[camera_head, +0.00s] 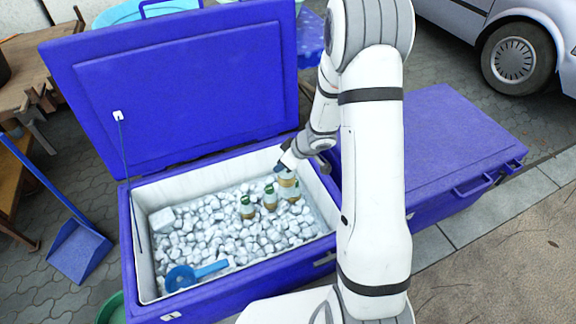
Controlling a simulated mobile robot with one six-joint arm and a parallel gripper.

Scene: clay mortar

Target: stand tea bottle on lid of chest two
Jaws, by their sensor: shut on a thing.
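An open blue chest (128,270) with a white inside holds ice. Several small bottles with green and tan parts are at the ice, among them a bottle (247,207) and a bottle (270,198). My gripper (288,172) reaches down into the right part of the open chest. It is shut on the tea bottle (289,188), which looks upright; my gripper hides its top. I cannot tell whether its base still touches the ice. A second blue chest (450,140) stands to the right, shut, with a bare flat lid; my arm hides its left part.
A blue scoop (195,273) lies on the ice at the front. The raised lid (185,85) of the open chest stands behind. A blue dustpan (80,250) and wooden table (25,75) are at left. A white van (510,40) is at the back right.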

